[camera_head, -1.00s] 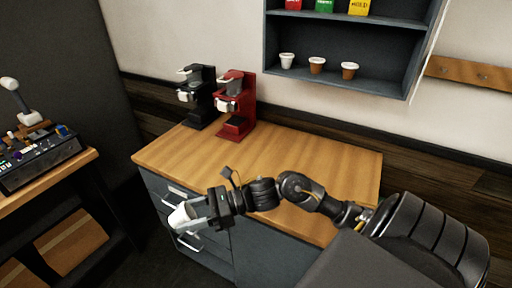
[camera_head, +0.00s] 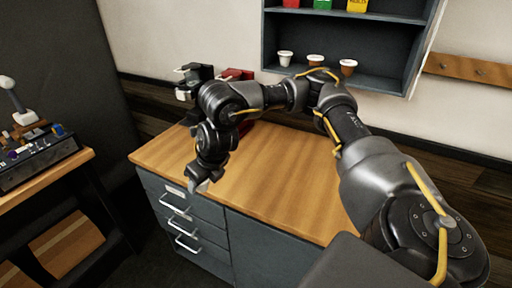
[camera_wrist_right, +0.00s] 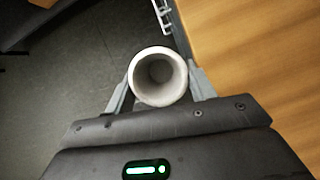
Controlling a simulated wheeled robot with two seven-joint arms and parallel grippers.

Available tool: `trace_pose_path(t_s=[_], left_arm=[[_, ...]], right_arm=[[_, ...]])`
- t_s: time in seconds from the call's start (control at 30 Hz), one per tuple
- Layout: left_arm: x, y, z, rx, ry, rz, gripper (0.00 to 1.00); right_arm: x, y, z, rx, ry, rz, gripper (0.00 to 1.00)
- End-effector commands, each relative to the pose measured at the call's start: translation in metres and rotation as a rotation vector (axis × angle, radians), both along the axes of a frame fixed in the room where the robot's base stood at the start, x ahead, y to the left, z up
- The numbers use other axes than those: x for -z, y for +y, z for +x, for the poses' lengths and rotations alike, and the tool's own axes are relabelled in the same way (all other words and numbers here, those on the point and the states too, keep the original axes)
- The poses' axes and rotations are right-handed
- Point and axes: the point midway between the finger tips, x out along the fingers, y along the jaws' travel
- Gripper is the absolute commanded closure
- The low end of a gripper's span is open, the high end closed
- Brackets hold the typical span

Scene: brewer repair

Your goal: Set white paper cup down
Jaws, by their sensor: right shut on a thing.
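My right gripper (camera_head: 200,184) points down at the front left edge of the wooden counter (camera_head: 287,180) in the head view. In the right wrist view, my right gripper (camera_wrist_right: 158,90) is shut on the white paper cup (camera_wrist_right: 158,76), with one finger on each side. The cup is empty and I look into its open mouth. It appears over the dark floor beside the counter edge. In the head view the cup cannot be made out clearly behind the gripper. My left gripper is not in view.
A black brewer (camera_head: 184,92) and a red brewer (camera_head: 237,74) stand at the counter's back left, partly hidden by my arm. A wall shelf (camera_head: 385,80) holds several small cups. Drawers (camera_head: 184,216) are below the counter. The counter's middle and right are bare.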

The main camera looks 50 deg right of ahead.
Motion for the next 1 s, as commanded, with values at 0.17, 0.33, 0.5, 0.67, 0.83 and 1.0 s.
trace_pose_path(t_s=[0.17, 0.33, 0.5, 0.67, 0.83, 1.0], left_arm=[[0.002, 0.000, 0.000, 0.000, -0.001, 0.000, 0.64], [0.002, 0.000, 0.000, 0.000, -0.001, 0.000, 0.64], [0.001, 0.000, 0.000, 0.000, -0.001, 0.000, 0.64], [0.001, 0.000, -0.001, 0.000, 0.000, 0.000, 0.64], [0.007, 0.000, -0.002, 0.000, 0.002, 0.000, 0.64], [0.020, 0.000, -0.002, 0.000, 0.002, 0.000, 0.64]], right_arm=[[-0.020, -0.043, 0.009, 0.172, 0.064, -0.013, 0.66], [-0.025, -0.055, 0.010, 0.220, 0.087, -0.014, 0.66], [-0.021, -0.063, 0.014, 0.224, 0.091, -0.011, 0.66], [-0.003, -0.094, 0.029, 0.229, 0.094, -0.009, 0.66], [0.018, -0.133, 0.050, 0.228, 0.093, -0.008, 0.66], [0.051, -0.156, 0.063, 0.222, 0.093, -0.011, 0.66]])
